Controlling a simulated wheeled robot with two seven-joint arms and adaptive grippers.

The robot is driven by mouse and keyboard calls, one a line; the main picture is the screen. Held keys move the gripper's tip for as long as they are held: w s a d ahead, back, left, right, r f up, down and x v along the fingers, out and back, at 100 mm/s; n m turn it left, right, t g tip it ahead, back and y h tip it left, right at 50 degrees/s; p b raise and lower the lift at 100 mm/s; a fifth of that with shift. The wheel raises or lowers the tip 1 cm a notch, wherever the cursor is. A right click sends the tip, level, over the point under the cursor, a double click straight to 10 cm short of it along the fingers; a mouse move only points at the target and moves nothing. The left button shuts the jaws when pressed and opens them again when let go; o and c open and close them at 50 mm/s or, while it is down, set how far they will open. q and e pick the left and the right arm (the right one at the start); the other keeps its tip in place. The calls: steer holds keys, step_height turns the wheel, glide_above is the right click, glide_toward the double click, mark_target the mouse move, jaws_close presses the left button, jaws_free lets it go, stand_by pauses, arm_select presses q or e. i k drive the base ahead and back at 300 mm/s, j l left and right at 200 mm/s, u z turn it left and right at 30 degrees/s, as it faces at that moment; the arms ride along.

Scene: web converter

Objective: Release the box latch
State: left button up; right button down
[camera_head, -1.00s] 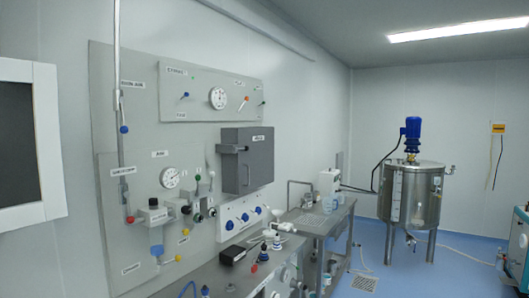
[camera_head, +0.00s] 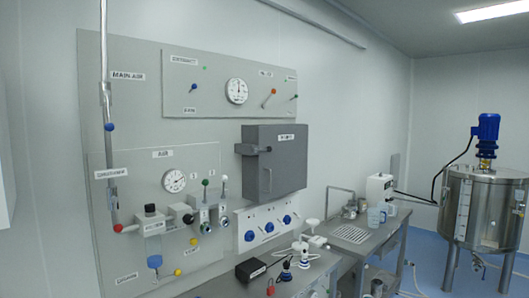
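A dark grey box (camera_head: 284,165) is mounted on the wall panel, right of the picture's middle, with its door closed. A dark latch handle (camera_head: 253,149) sticks out at the left edge of the box. A small white label is on the upper right of its front. Neither of my grippers shows in the head view.
The grey wall panel (camera_head: 140,130) carries gauges, small levers and valves left of and above the box. A white plate with blue knobs (camera_head: 268,226) sits below it. A bench (camera_head: 320,262) with small items stands under the panel. A steel tank (camera_head: 478,208) stands at the right.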

mark_target(269, 149)
steer(key=i+l+u, duration=0.3)
steer(key=i+l, duration=0.15)
steer(key=i, duration=0.15)
steer(key=i+l+u, duration=0.25)
steer(key=i+l, duration=0.3)
steer(key=i+l+u, duration=0.3)
steer(key=i+l, duration=0.2)
steer(key=l, duration=0.3)
